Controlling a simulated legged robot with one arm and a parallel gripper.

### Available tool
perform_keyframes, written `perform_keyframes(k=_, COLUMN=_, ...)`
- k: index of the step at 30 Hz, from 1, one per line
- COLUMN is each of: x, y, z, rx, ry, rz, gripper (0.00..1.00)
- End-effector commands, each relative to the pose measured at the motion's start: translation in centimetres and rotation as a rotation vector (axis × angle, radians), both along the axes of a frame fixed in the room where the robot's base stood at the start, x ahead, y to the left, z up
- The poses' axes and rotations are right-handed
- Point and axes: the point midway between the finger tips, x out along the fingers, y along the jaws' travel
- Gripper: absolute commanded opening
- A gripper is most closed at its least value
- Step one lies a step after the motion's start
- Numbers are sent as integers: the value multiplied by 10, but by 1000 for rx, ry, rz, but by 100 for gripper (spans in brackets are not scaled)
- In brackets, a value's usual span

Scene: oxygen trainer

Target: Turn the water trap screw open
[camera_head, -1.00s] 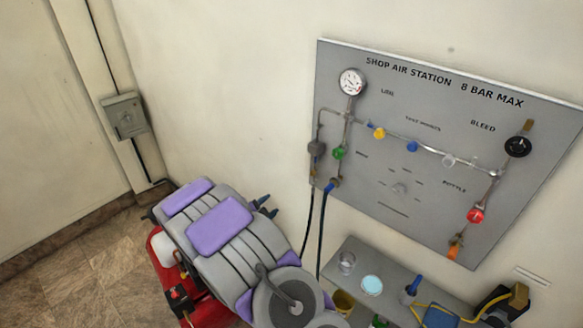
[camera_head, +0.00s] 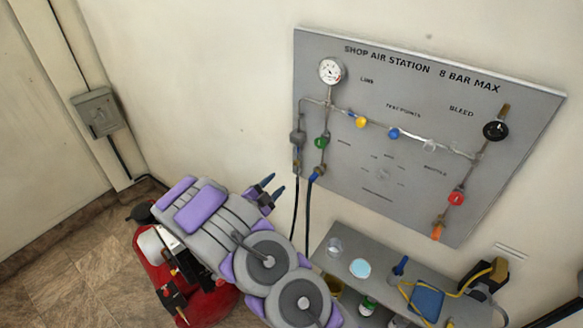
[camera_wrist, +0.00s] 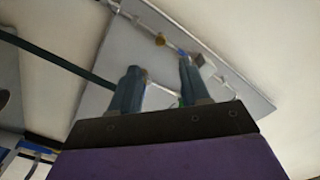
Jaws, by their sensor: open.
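The grey wall panel (camera_head: 400,75) carries pipes, a gauge and several valves. A grey fitting (camera_head: 298,138) with a narrow part below it hangs at the panel's left edge; it looks like the water trap, but the screw is too small to make out. My gripper (camera_head: 270,188) is left of and a little below this fitting, apart from it. In the wrist view my gripper (camera_wrist: 158,68) is open, with two blue-grey fingers spread and nothing between them. The panel (camera_wrist: 235,88) lies beyond the fingers, and the fitting cannot be told clearly there.
Dark hoses (camera_head: 308,215) hang below the panel's left side, right of my gripper. A green knob (camera_head: 322,142) is close to the fitting. A grey shelf (camera_head: 335,265) with a cup, bottles and a blue block stands below. A red tank (camera_head: 205,308) stands on the floor.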

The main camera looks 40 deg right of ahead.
Motion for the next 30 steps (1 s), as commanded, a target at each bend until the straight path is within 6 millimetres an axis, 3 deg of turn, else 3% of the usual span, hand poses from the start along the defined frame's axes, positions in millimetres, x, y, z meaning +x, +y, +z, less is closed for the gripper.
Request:
perform_keyframes(k=18, x=25, y=-82, z=-1, rx=0, ry=0, rz=-3, gripper=46)
perform_keyframes(k=30, x=32, y=-102, z=-1, rx=0, ry=3, rz=0, gripper=46)
